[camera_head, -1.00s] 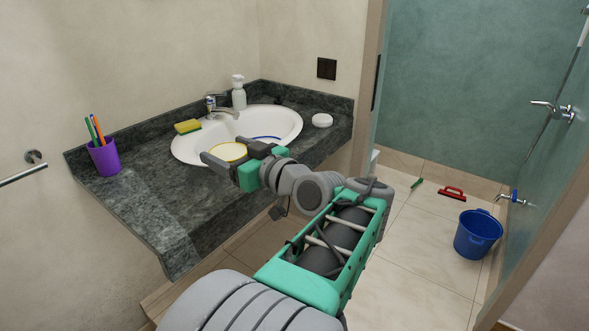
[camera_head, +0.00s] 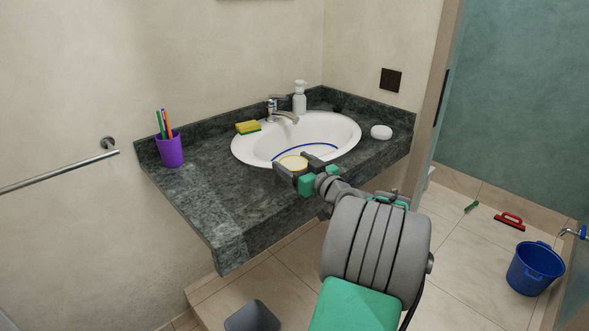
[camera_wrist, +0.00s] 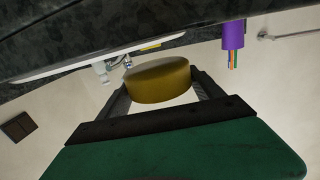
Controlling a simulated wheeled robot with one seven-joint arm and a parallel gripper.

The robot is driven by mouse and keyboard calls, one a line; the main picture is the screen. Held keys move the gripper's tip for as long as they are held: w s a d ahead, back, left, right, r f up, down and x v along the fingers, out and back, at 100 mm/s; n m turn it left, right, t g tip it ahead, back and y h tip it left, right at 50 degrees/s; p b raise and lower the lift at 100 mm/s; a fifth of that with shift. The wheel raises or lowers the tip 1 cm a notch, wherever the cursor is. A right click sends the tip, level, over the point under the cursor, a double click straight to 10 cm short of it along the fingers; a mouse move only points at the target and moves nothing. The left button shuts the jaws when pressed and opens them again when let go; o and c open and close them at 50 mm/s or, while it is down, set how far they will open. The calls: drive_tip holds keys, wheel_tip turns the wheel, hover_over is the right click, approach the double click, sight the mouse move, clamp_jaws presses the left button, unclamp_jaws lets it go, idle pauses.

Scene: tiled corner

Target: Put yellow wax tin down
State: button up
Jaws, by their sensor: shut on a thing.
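The yellow wax tin (camera_head: 292,161) is a round, flat tin with a pale top. It is held between the fingers of my gripper (camera_head: 295,165), by the near rim of the white sink. In the wrist view, which is upside down, the tin (camera_wrist: 158,84) sits between both dark fingers (camera_wrist: 160,92) with its golden side showing. From the head view I cannot tell whether its underside touches anything.
The dark stone counter (camera_head: 215,195) has free room left of the sink (camera_head: 245,155). A purple cup (camera_head: 170,150), a yellow-green sponge (camera_head: 248,127), a soap dispenser (camera_head: 300,102), a faucet (camera_head: 284,115) and a white round object (camera_head: 381,132) stand around. A blue curved line shows in the basin.

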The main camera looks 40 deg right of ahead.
wheel_tip(320, 180, down, 3)
drive_tip(key=shift+r, duration=0.1)
drive_tip(key=shift+f+b, duration=0.25)
drive_tip(key=shift+b, duration=0.2)
drive_tip(key=o, duration=1.5)
drive_tip(key=shift+s+r, duration=0.1)
drive_tip(key=shift+r+p, duration=0.25)
drive_tip(key=shift+p, duration=0.2)
drive_tip(key=s+a+b, duration=0.1)
drive_tip(key=s, duration=1.1)
drive_tip(key=shift+a+r, duration=0.2)
drive_tip(key=shift+r, duration=0.05)
